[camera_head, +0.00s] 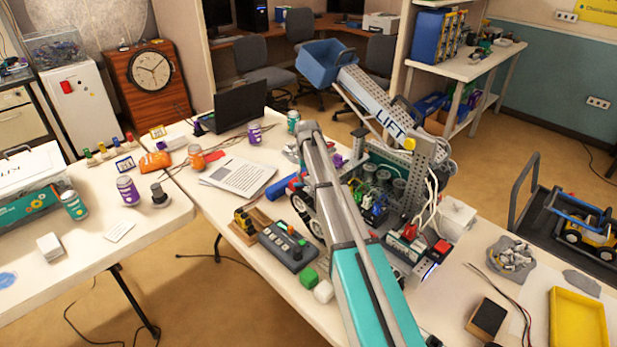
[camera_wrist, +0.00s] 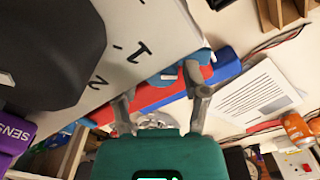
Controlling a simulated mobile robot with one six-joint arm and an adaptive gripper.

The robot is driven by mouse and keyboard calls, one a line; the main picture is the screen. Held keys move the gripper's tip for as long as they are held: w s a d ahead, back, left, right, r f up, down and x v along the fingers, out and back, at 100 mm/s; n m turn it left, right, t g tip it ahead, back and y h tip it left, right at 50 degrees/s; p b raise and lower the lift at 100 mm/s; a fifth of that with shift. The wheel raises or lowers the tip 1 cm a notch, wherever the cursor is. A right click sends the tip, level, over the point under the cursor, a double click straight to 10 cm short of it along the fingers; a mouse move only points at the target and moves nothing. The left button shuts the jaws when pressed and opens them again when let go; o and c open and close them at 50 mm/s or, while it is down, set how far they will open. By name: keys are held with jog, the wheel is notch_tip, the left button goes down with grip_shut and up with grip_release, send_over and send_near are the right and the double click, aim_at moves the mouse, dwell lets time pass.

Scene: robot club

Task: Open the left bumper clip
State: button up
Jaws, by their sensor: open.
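In the wrist view my gripper (camera_wrist: 160,85) is open, its two grey fingers spread on either side of a red bar (camera_wrist: 148,100). A small blue part (camera_wrist: 166,77) with a light spot sits on or against this bar, between and just beyond the fingertips. It may be the left bumper clip; I cannot tell, nor whether a finger touches it. In the head view the wheeled robot (camera_head: 385,180) stands on the table, partly behind my arm. My gripper and the clip cannot be made out there.
A white panel with numerals (camera_wrist: 140,35) and a dark round part (camera_wrist: 50,50) are close to my gripper. A printed sheet (camera_head: 244,176) lies left of my arm. A control box (camera_head: 287,247) stands near the table's front edge. A yellow tray (camera_head: 578,320) is at right.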

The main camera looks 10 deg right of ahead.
notch_tip(320, 180, up, 14)
jog(key=p, duration=1.3)
jog(key=shift+m+p, duration=0.3)
jog(key=shift+p, duration=0.05)
jog(key=shift+f, duration=0.3)
notch_tip(320, 180, down, 13)
jog(key=b, duration=1.4)
jog(key=shift+f, duration=0.2)
grip_shut()
